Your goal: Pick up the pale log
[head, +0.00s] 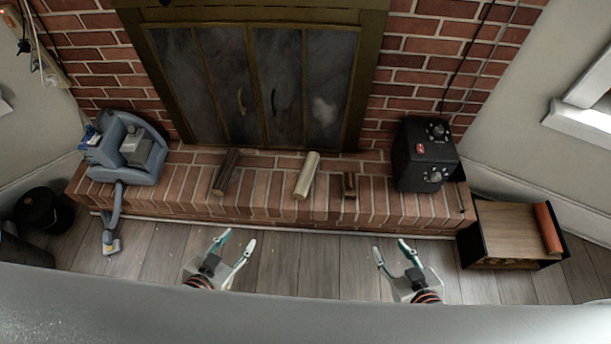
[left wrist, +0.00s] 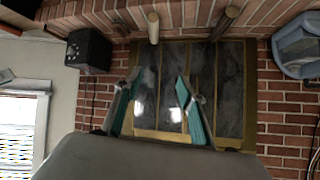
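The pale log (head: 307,175) lies on the brick hearth, near its middle, pointing toward the fireplace doors. It also shows in the left wrist view (left wrist: 153,28) near the top. My left gripper (head: 233,240) is open and empty, in front of the hearth and left of the log. Its two fingers also show apart in the left wrist view (left wrist: 153,85). My right gripper (head: 391,246) is open and empty, in front of the hearth and right of the log. Neither gripper touches the log.
A dark log (head: 225,172) lies left of the pale one, and a small brown block (head: 349,185) right of it. A blue-grey vacuum (head: 127,150) stands at the hearth's left, a black box (head: 425,155) at its right. A wooden crate (head: 505,225) stands on the floor at right.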

